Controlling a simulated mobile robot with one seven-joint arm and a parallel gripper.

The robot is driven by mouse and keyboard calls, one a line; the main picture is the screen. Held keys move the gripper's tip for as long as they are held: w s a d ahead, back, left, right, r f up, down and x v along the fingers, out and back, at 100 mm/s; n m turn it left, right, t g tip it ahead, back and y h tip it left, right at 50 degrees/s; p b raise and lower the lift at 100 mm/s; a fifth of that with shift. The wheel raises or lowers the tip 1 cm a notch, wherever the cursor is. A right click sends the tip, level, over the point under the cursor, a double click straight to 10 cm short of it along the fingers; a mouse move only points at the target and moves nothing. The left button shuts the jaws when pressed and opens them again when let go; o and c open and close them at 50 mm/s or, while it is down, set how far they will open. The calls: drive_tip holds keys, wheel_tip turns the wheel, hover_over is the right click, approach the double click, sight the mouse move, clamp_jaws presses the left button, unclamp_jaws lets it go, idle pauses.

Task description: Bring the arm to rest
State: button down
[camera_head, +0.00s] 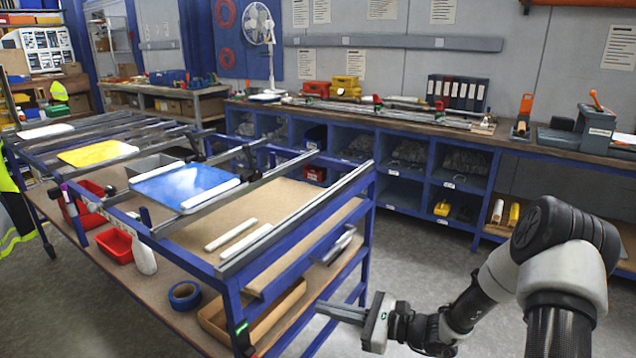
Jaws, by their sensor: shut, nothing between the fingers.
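My gripper (342,312) is at the lower middle of the head view, at the end of my bent arm. Its fingers are together and hold nothing. They point left toward the near right end of the blue metal frame table (300,268), beside its near leg. I cannot tell the exact gap between the fingertips and the table. My arm comes in from the lower right and folds back down at the elbow.
A blue sign plate (183,184) and a yellow plate (97,153) lie on the table's rails. Blue tape (185,295) and red bins (115,244) are on its lower shelf. A workbench (400,122) runs along the back wall. Grey floor (415,255) between is clear.

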drive_tip(key=s+a+r+n+g+h, duration=0.2)
drive_tip(key=s+r+n+g+h, duration=0.45)
drive_tip(key=s+r+n, duration=0.65)
drive_tip(key=s+d+r+n+t+h, duration=0.5)
drive_tip(key=s+d+r+n+h, duration=0.4)
drive_tip(key=s+d, duration=0.4)
wheel_tip(320, 180, up, 19)
drive_tip(key=m+p, duration=0.1)
drive_tip(key=p, duration=1.7)
drive_tip(key=shift+s+r, duration=0.15)
drive_tip(key=shift+r, duration=0.05)
